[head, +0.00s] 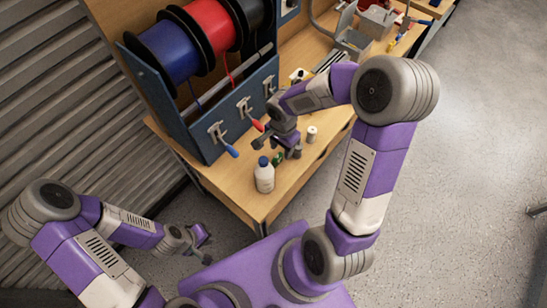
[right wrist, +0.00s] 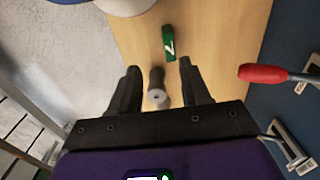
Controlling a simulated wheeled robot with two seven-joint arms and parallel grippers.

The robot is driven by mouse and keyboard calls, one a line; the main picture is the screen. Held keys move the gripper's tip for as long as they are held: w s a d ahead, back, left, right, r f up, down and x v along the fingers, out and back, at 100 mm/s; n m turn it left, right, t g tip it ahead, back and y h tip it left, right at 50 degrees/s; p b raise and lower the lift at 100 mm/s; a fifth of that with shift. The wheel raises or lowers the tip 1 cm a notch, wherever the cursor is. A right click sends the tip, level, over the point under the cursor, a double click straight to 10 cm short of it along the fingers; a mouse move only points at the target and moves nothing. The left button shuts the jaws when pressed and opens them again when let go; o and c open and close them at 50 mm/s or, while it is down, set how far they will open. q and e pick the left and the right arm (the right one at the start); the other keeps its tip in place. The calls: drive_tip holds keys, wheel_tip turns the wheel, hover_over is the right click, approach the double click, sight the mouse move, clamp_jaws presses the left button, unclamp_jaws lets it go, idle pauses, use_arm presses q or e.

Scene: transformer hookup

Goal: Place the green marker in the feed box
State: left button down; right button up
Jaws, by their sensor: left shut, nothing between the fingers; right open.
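The green marker, a small green block with a white mark, (right wrist: 168,43) lies on the wooden bench top, ahead of my right fingertips in the right wrist view. In the head view it shows as a small green patch (head: 278,159) beside the white bottle. My right gripper (head: 275,141) is open and empty above the bench; its fingers also show in the right wrist view (right wrist: 159,67). My left gripper (head: 199,240) is shut and empty, off the bench at the lower left. A grey box (head: 376,22) stands at the back; I cannot tell whether it is the feed box.
A white bottle (head: 264,176) stands near the bench's front edge. A grey cylinder (head: 297,151) and a pale cylinder (head: 311,134) stand beside my right gripper. A blue rack (head: 208,142) with wire spools and hung tools borders the left side; a red-handled tool (right wrist: 262,73) juts out.

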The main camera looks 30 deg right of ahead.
sight(278, 156)
drive_tip(key=shift+w+f+b, duration=0.2)
drive_tip(key=shift+w+f, duration=0.1)
drive_tip(key=shift+f, duration=0.25)
drive_tip(key=shift+w+f+b, duration=0.15)
drive_tip(key=shift+w+f, duration=0.15)
drive_tip(key=shift+f, duration=0.2)
drive_tip(key=shift+s+f, duration=0.1)
drive_tip(key=shift+f, duration=0.3)
drive_tip(key=f, duration=0.2)
drive_tip(key=f+b, duration=0.1)
drive_tip(key=f, duration=0.3)
drive_tip(key=shift+a, duration=0.3)
use_arm(q)
drive_tip(key=f, duration=0.1)
drive_tip(key=w+f, duration=0.1)
drive_tip(key=f, duration=0.1)
use_arm(e)
clamp_jaws()
